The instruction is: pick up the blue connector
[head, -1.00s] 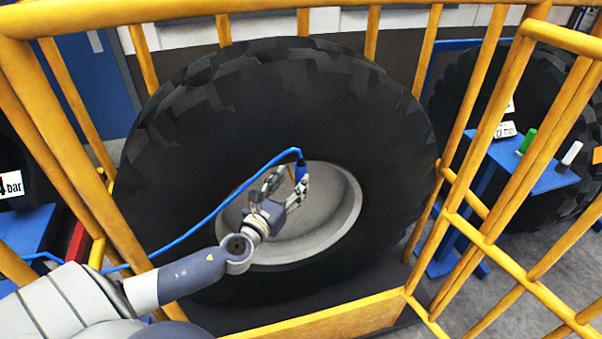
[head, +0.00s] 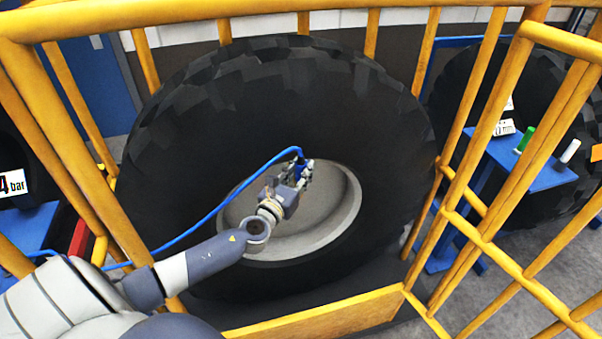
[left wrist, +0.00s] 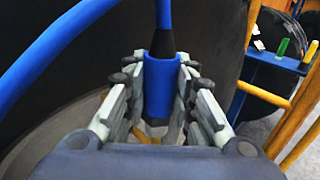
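The blue connector (head: 301,158) is at the end of a blue hose, in front of the upper part of the grey wheel hub. In the left wrist view the connector (left wrist: 160,90) stands upright between the two finger pads, with a black collar and the hose above it. My left gripper (head: 298,172) is closed around it, with a finger against each side. The lower end of the connector is partly hidden by the gripper, and a brassy part shows there. My right gripper is not in view.
A large black tyre (head: 190,190) stands inside a yellow cage (head: 310,318) whose bars surround my left arm. The blue hose (head: 215,208) runs from the lower left to the connector. At right, a blue shelf (head: 495,152) holds a green and a white cylinder.

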